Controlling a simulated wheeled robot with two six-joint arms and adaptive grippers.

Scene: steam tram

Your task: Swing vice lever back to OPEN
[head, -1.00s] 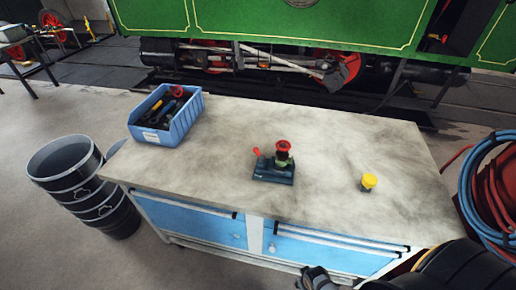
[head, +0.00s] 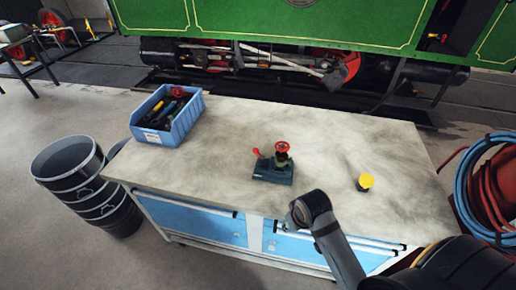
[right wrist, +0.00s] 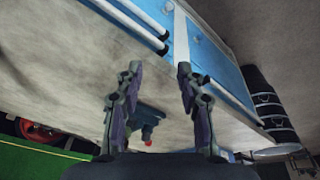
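The small dark vice (head: 273,173) sits on the bench top near its middle. A red-tipped lever (head: 257,153) sticks up at its left, and a red handwheel (head: 282,148) tops a greenish valve at the vice. Which marked position the lever is in cannot be read. The vice also shows small, partly hidden, beyond my fingers in the right wrist view (right wrist: 147,117). My right gripper (right wrist: 158,72) is open and empty, its two fingers well apart. In the head view my right arm reaches over the bench's front edge, right of and nearer than the vice, not touching it. My left gripper is not in view.
A blue bin (head: 167,122) with tools stands at the bench's back left. A yellow-topped button (head: 366,181) stands right of the vice. The bench top (head: 220,150) is otherwise clear. Black buckets (head: 75,180) stand left; hoses (head: 480,185) hang right. A green tram (head: 270,25) stands behind.

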